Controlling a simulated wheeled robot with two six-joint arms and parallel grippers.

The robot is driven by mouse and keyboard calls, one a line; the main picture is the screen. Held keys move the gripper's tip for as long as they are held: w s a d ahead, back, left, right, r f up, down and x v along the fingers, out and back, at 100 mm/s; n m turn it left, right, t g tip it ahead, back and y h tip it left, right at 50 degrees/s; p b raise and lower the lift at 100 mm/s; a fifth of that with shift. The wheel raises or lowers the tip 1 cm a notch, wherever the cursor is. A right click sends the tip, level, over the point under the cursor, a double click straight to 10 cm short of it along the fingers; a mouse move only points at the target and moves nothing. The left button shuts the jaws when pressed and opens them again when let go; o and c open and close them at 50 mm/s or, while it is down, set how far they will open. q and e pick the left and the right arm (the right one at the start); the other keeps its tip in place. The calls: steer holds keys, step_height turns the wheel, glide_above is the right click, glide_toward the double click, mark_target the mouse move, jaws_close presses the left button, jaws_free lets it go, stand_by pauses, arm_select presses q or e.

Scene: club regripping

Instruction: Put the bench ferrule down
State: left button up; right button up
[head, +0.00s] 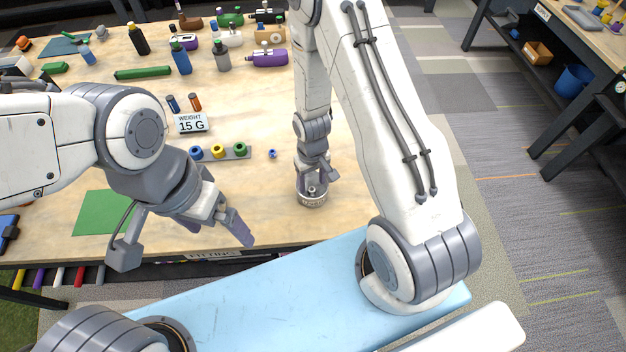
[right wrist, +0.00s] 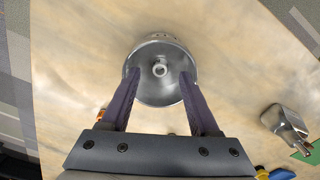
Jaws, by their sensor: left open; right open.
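A round metal dish (head: 312,201) with lettering on its side stands on the bench near the front edge. In the right wrist view the dish (right wrist: 160,98) has a small pale ring-shaped piece (right wrist: 160,70) at its middle. This looks like the bench ferrule, but I cannot be sure. My right gripper (head: 312,187) points down over the dish. Its purple fingers are open, one each side of the small piece and apart from it. My left gripper (head: 220,232) is open and empty above the front edge, left of the dish.
A grey strip with blue, yellow and green rings (head: 218,152) lies behind my left gripper, with a small blue piece (head: 272,153) beside it. A "WEIGHT 15 G" sign (head: 191,123) stands behind. A green mat (head: 103,212) lies left. Bottles (head: 181,58) crowd the back.

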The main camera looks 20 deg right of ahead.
steer(key=shift+r, duration=0.1)
step_height(320, 180, up, 7)
steer(key=p, duration=0.6)
